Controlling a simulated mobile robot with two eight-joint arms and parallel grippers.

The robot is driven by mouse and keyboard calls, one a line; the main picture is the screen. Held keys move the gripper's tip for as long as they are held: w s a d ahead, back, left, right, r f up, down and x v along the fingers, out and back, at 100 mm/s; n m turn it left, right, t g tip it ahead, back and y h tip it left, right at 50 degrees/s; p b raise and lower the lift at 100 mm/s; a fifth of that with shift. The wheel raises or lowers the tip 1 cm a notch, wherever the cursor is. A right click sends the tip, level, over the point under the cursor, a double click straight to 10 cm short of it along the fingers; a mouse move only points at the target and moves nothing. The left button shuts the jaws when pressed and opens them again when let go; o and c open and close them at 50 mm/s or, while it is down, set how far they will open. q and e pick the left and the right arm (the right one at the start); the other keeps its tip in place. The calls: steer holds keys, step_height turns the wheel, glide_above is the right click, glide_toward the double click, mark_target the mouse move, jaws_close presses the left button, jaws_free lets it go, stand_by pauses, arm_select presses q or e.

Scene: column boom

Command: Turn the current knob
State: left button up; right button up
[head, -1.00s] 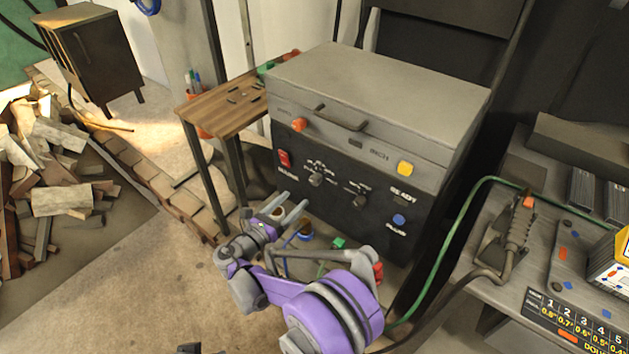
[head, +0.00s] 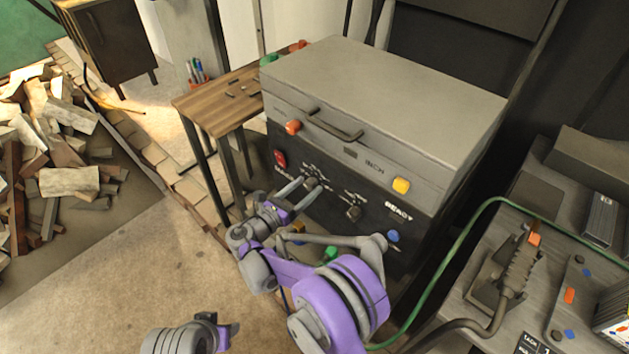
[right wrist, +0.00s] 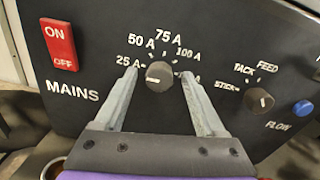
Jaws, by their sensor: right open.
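The current knob (right wrist: 159,76) is a round dark grey knob on the machine's black front panel. Its light mark faces left, below the 25 A label. Labels 25 A to 100 A arc over it, and a further label is partly hidden by a finger. In the head view the knob (head: 311,183) is at the panel's left half. My right gripper (right wrist: 159,73) is open, with one finger on each side of the knob and visible gaps between. It also shows in the head view (head: 311,186). My left gripper is not clearly visible.
A red MAINS switch (right wrist: 58,43) is left of the knob. A wooden side table (head: 225,97) stands left of the machine. A green cable (head: 437,275) hangs at the right.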

steer(key=shift+w+d, duration=0.25)
jaws_close()
stand_by(0.3)
